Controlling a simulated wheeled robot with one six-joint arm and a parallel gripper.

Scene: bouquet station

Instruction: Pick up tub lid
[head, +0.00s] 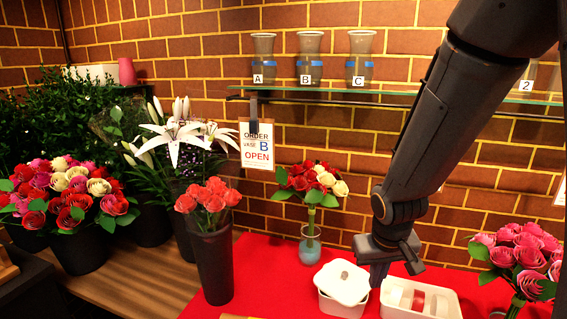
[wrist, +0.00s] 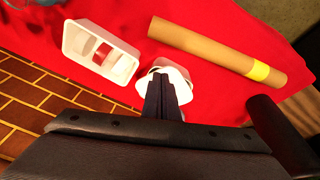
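The white tub lid (head: 343,281) has a small knob on top and rests over a white tub (head: 338,308) on the red cloth. It looks slightly askew on the tub. In the wrist view the white lid (wrist: 180,80) shows just beyond my fingertips and is partly hidden by them. My gripper (head: 378,280) hangs pointing down just right of the lid in the head view, with no clear contact. In the wrist view the fingers (wrist: 161,84) lie close together, with nothing seen between them.
A white tray (head: 452,306) holding a red roll stands right of the tub. A brown paper roll (wrist: 205,45) lies on the cloth nearby. A vase of roses (head: 310,250) stands behind the tub, a dark bucket (head: 212,265) to its left. A glass shelf (head: 420,95) runs above.

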